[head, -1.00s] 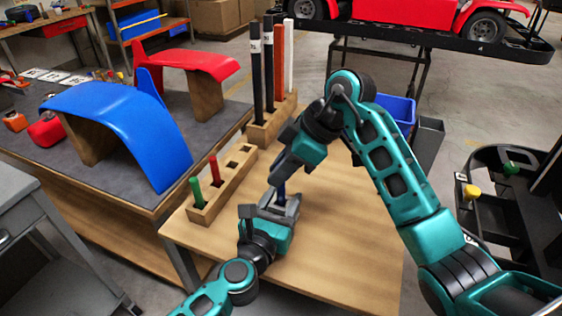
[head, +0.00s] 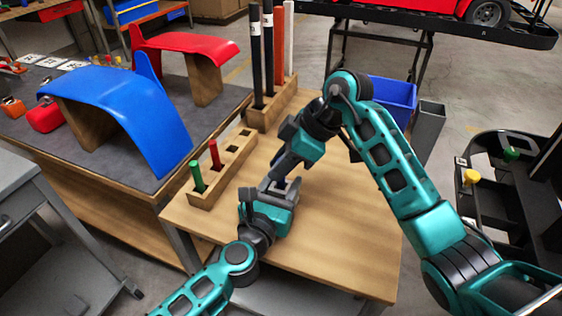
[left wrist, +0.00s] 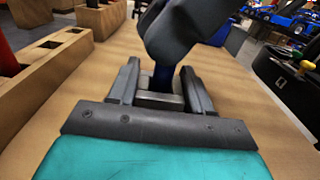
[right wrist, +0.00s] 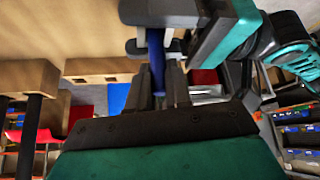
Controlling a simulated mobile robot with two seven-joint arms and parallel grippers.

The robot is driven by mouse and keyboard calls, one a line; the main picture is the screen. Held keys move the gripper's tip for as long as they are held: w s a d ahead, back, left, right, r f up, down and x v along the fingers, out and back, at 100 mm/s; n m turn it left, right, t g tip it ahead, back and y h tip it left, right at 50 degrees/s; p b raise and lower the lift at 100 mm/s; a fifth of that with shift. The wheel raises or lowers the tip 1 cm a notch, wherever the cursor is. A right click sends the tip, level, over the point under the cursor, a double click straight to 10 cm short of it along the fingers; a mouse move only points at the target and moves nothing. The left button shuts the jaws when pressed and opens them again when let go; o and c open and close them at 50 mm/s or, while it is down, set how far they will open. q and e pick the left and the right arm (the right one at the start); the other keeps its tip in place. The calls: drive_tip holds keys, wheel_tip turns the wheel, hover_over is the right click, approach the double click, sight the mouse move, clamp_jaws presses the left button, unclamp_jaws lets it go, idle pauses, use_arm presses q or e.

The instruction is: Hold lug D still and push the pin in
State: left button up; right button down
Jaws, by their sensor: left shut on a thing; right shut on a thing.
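Lug D (left wrist: 160,99) is a small grey metal block low over the wooden bench. My left gripper (head: 280,190) is shut on it, with a finger on each side in the left wrist view (left wrist: 160,92). My right gripper (head: 281,170) is directly above and shut on the blue pin (right wrist: 157,58). The pin points at the lug; its lower part shows between the right gripper and the lug in the left wrist view (left wrist: 163,76). In the head view the grippers hide the pin and most of the lug. I cannot tell how deep the pin sits.
A wooden pin block (head: 222,176) with a green pin (head: 197,177) and a red pin (head: 214,154) stands left of the grippers. A wooden rack (head: 266,115) of tall rods stands behind. The bench top (head: 345,235) is clear at front right.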

drive_tip(key=c, duration=1)
unclamp_jaws()
drive_tip(key=v, duration=1.2)
use_arm(q)
drive_tip(key=o, duration=1.3)
drive_tip(key=shift+o, duration=0.2)
